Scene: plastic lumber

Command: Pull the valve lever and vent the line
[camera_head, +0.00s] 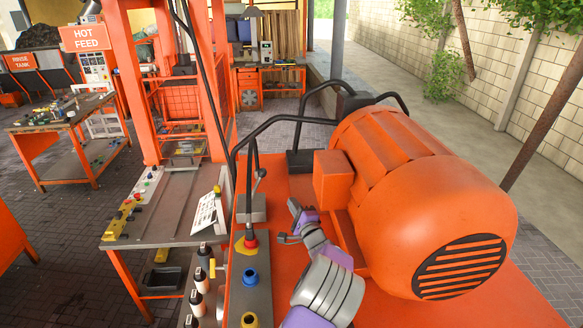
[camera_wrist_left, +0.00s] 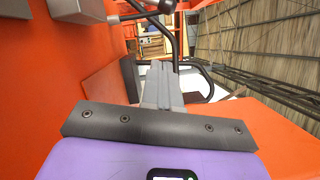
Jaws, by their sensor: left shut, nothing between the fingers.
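A grey box (camera_head: 252,208) with a thin dark upright lever (camera_head: 256,160) stands on the orange bench left of the big orange motor. The lever carries a small knob. In the left wrist view, a dark rod with a ball knob (camera_wrist_left: 166,6) shows at the top edge; it looks like the same lever. My left gripper (camera_head: 294,208) is right of the box, close to the motor's side and apart from the lever. In the wrist view its grey fingers (camera_wrist_left: 161,88) are together and empty. My right gripper is out of view.
The orange motor (camera_head: 420,190) fills the right side. Black hoops (camera_head: 290,118) rise behind the gripper. A work table (camera_head: 170,205) stands left.

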